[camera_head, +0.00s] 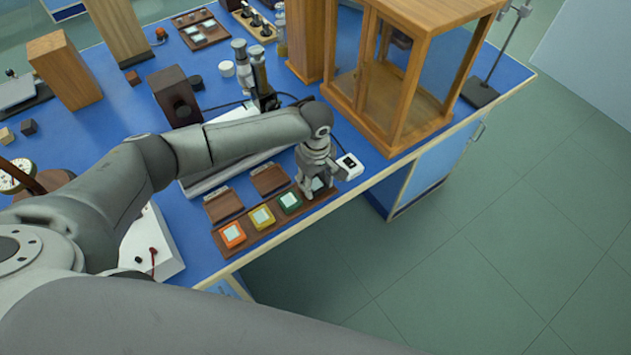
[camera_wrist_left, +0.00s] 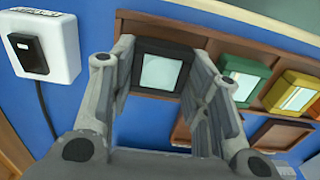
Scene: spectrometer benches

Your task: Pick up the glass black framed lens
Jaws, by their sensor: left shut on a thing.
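The glass black framed lens (camera_wrist_left: 161,72) is a square black frame with a pale glass pane. In the left wrist view it sits between the two fingers of my left gripper (camera_wrist_left: 163,75), which is shut on it. In the head view my left gripper (camera_head: 314,184) points down over the far right end of the wooden lens tray (camera_head: 262,238). There the lens (camera_head: 317,184) is mostly hidden by the fingers. I cannot tell whether it is clear of the tray. My right gripper is not in view.
Green (camera_head: 289,202), yellow (camera_head: 262,217) and orange (camera_head: 233,234) framed lenses lie in the tray beside it. A white switch box (camera_head: 349,167) stands close right of the gripper. A wooden glass-walled case (camera_head: 401,105) stands behind it. The bench's front edge is near.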

